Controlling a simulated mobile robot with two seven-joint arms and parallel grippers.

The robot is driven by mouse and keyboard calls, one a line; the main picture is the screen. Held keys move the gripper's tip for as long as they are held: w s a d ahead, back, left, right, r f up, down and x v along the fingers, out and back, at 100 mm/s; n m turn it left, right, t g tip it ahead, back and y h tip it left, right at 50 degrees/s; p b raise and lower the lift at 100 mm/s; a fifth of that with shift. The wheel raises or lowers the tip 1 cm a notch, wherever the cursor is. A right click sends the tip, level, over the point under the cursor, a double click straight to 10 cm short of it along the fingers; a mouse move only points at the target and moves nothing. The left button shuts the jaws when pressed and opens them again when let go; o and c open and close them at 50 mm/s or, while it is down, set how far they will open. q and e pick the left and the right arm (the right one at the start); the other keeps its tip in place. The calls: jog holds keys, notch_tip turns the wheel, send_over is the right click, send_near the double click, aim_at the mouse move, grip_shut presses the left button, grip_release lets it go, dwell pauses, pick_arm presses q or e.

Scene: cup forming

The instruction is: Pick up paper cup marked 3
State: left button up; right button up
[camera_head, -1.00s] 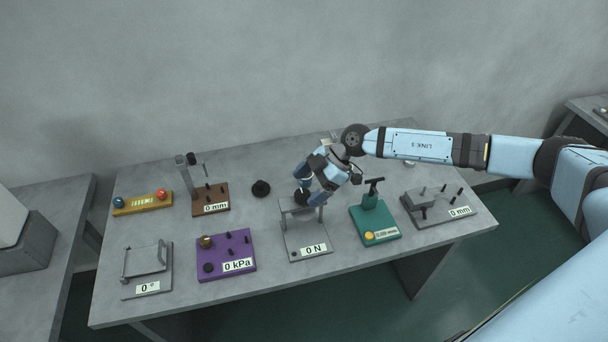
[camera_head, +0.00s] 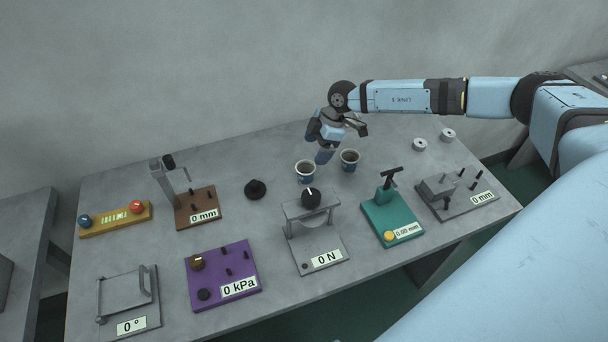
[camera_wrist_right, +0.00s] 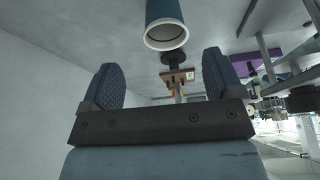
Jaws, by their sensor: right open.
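Two blue paper cups with white rims stand upright near the back of the table: a left cup (camera_head: 305,172) and a right cup (camera_head: 349,160). No number is readable on either, so I cannot tell which is marked 3. My right gripper (camera_head: 319,144) is open and empty, behind and between the cups, with its near finger close to the left cup; I cannot tell if they touch. In the right wrist view a blue cup (camera_wrist_right: 165,28) shows beyond the two spread fingers (camera_wrist_right: 162,68), apart from them. My left gripper is out of view.
In front of the cups stand a grey 0 N press (camera_head: 318,252) with a black knob and a green gauge (camera_head: 393,218). A black knob-like piece (camera_head: 255,189) is at left. Two small white rolls (camera_head: 420,144) lie at right. Bare tabletop lies around the left cup.

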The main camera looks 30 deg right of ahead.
jog(key=x, duration=0.4)
jog(key=shift+a+f, duration=0.15)
jog(key=shift+a, duration=0.05)
jog(key=shift+s+a+x, duration=0.15)
jog(key=shift+x, duration=1.15)
jog(key=shift+s+a+x, duration=0.1)
jog(key=shift+s+x, duration=0.05)
jog(key=shift+x, duration=1.15)
jog(key=c, duration=1)
